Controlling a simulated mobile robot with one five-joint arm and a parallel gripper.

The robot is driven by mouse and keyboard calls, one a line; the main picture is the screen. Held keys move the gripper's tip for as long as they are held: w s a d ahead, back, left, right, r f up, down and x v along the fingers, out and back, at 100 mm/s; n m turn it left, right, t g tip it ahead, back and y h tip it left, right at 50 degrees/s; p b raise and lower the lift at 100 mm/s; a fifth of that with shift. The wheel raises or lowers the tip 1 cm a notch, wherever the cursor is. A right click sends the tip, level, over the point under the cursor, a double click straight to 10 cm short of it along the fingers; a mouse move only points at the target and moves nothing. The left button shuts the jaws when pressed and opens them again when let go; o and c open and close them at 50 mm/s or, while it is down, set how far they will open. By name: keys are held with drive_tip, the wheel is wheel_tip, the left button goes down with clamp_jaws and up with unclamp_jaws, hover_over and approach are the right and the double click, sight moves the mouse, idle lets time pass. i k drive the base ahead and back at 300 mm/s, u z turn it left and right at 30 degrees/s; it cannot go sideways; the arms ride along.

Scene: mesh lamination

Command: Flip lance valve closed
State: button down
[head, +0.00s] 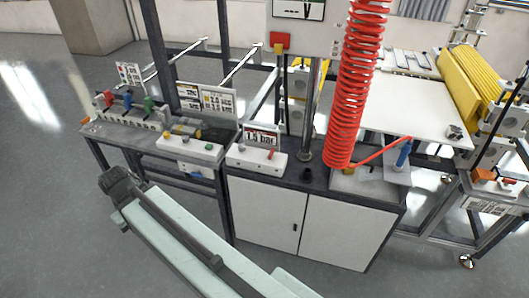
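A white box (255,159) on the dark bench top carries a small red lever (271,153), with a sign reading about "1.5 bar" (262,137) behind it. A red coiled hose (358,85) hangs to its right and runs to a blue-handled tool (404,153), apparently the lance, upright on a light stand. I cannot tell for certain which lever is the lance valve, or its exact angle. My arm crosses the lower left of the head view, well in front of the bench and touching nothing there. No gripper fingers show.
Left on the bench are a white box with yellow knobs (190,144) and a manifold with red, blue and green handles (128,115). White cabinets (270,215) stand below. A white table (410,100) and yellow rollers (470,75) are at right. The floor at left is clear.

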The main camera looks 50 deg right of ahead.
sight(270, 156)
drive_tip(key=z, duration=0.1)
drive_tip(key=i, duration=0.95)
drive_tip(key=u, duration=0.05)
